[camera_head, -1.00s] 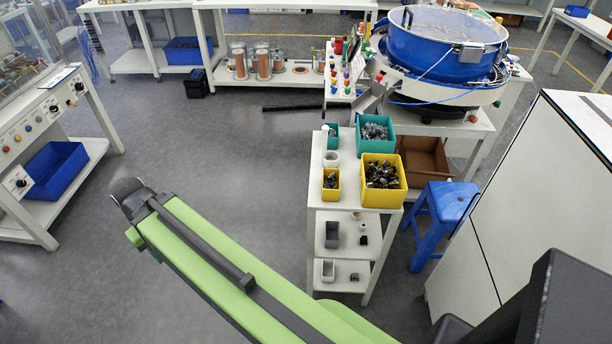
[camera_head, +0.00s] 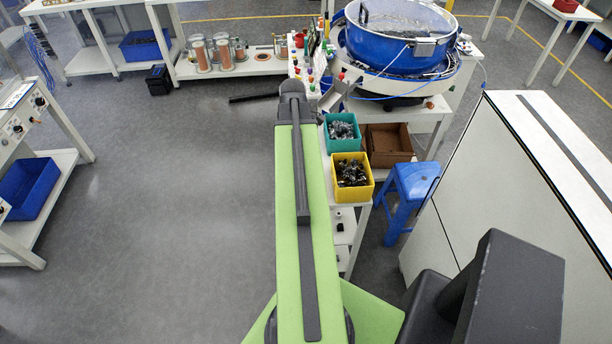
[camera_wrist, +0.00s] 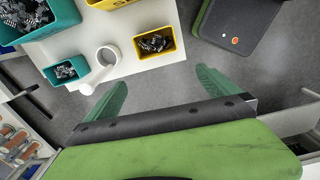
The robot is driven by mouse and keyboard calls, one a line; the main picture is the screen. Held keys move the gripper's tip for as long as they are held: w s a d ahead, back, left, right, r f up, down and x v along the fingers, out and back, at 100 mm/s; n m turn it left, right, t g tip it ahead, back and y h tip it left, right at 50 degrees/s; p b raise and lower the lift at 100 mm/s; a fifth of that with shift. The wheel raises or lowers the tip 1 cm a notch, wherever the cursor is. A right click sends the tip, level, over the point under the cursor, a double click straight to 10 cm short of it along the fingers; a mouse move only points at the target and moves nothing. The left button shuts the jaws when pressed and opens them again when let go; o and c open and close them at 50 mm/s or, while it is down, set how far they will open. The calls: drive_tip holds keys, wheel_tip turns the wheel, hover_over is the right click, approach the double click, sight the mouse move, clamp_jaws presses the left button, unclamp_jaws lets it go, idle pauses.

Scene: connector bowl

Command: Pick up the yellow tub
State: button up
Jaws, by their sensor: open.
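A small yellow tub (camera_wrist: 155,43) with dark metal parts in it stands near the edge of the white stand's top (camera_wrist: 148,62) in the wrist view. A larger yellow tub (camera_head: 352,178), also full of dark parts, is on the stand in the head view; its edge (camera_wrist: 106,3) shows at the top of the wrist view. The small tub is hidden behind my arm in the head view. My gripper (camera_wrist: 160,90) is open and empty, its two green fingers apart, just below the small tub in the wrist picture and not touching it.
The floor (camera_head: 180,190) left of the stand is clear.

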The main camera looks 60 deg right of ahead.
drive_tip(key=s+f+b, duration=0.1)
drive_tip(key=f+b, duration=0.4)
drive_tip(key=b, duration=0.1)
drive_tip(key=d+f+b, duration=0.1)
drive_tip(key=f+b, duration=0.4)
drive_tip(key=f, duration=0.1)
drive_tip(key=s+d+f+b, duration=0.1)
drive_tip(key=f+b, duration=0.5)
drive_tip(key=shift+s+d+b, duration=0.15)
drive_tip(key=shift+s+b, duration=0.2)
drive_tip(key=shift+r, duration=0.15)
drive_tip(key=c, duration=1.1)
drive_tip(key=shift+c, duration=0.2)
wheel_tip(320, 180, up, 10)
drive_tip(key=p, duration=1)
drive_tip(key=shift+r+p, duration=0.25)
drive_tip(key=shift+p, duration=0.15)
